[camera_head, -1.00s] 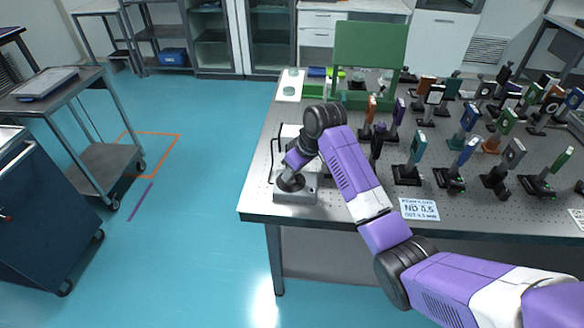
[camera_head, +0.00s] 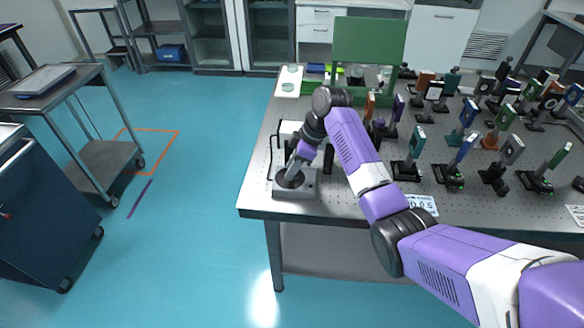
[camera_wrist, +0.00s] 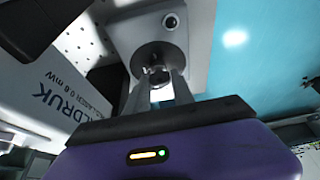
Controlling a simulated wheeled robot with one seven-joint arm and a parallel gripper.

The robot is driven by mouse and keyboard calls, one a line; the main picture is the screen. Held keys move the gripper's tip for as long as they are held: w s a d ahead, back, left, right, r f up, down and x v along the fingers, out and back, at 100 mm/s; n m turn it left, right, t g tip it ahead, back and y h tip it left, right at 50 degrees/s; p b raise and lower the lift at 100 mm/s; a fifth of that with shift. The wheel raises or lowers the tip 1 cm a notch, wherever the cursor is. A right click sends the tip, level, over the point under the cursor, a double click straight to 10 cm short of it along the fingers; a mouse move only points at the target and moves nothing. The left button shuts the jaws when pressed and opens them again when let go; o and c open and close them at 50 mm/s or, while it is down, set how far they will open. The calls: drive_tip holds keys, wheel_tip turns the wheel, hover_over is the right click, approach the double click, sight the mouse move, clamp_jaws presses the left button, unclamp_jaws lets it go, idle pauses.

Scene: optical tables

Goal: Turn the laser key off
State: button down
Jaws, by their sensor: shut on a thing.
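The grey key box (camera_head: 306,192) sits at the near left corner of the optical table, with a dark round key switch on its top. In the wrist view its grey panel (camera_wrist: 195,45) carries the dark round switch (camera_wrist: 143,58) and a small round socket or button. My gripper (camera_head: 291,176) reaches down onto the switch from the upper right. In the wrist view my gripper (camera_wrist: 158,80) has its fingers shut on the small metallic key (camera_wrist: 158,72) at the switch. The fingers hide most of the key, and its exact angle is hard to tell.
A white laser housing with printed lettering (camera_wrist: 55,95) stands close beside the key box. Several mounted optics, such as a teal one (camera_head: 416,140), stand to the right on the perforated table (camera_head: 350,195).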

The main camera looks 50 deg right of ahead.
idle(0.4)
drive_tip(key=c, duration=1.1)
unclamp_jaws()
drive_tip(key=shift+r, duration=0.15)
drive_tip(key=b+v, duration=0.1)
drive_tip(key=v, duration=0.6)
drive_tip(key=shift+s+d+r, duration=0.1)
drive_tip(key=shift+s+r, duration=0.05)
drive_tip(key=shift+r, duration=0.1)
